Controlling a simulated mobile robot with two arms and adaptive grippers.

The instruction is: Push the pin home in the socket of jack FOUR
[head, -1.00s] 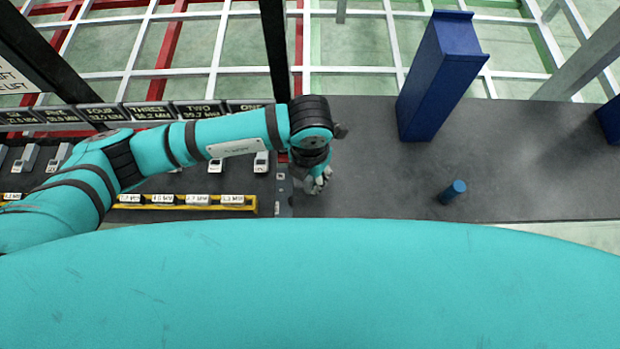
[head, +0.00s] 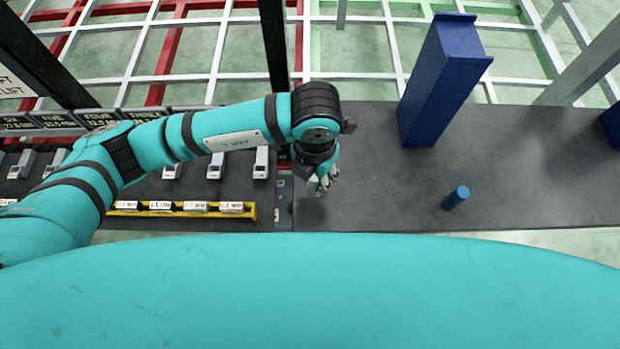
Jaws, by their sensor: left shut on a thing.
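My left gripper (head: 323,184) hangs fingers down above the dark bench, just right of the row of jacks. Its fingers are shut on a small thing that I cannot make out. The sign FOUR (head: 98,118) shows at the back left, partly cut off by my left arm. Pale jacks (head: 216,165) stand in a row on the dark bench in front of the signs. My arm covers part of the row, so I cannot tell which is jack FOUR. Its socket and the pin are not clearly visible. My right gripper is not in view.
A tall blue block (head: 440,85) stands on the bench (head: 540,175) at the right. A short blue cylinder (head: 456,197) is nearer the front. A yellow rack (head: 252,213) with labelled pieces lies before the jacks. Bare bench lies between gripper and cylinder.

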